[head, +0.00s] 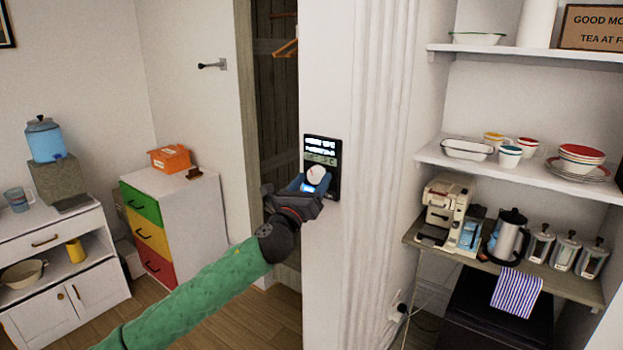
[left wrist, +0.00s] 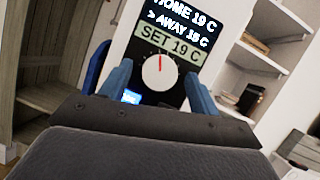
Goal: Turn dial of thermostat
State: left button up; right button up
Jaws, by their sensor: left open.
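The thermostat (head: 323,160) is a black panel on the white wall, with lit text lines and a round white dial (head: 316,174) low on it. In the left wrist view the dial (left wrist: 161,72) has a red mark pointing up, and the lines on the thermostat (left wrist: 183,23) read "HOME 19 C", "> AWAY 18 C" and "SET 19 C". My left gripper (head: 316,184) is open in front of the panel. Its blue fingers stand on either side of the dial; I cannot tell if they touch it. My right gripper is not in view.
Shelves with dishes (head: 580,160) and a counter with a coffee machine (head: 447,208) and kettle (head: 508,235) stand to the right. An open closet (head: 278,110) is just left of the thermostat wall. A drawer cabinet (head: 190,215) stands further left.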

pick_arm(q)
jog(key=shift+w, duration=0.1)
jog(key=shift+c, duration=0.2)
jog(key=c, duration=0.9)
jog(key=shift+c, duration=0.2)
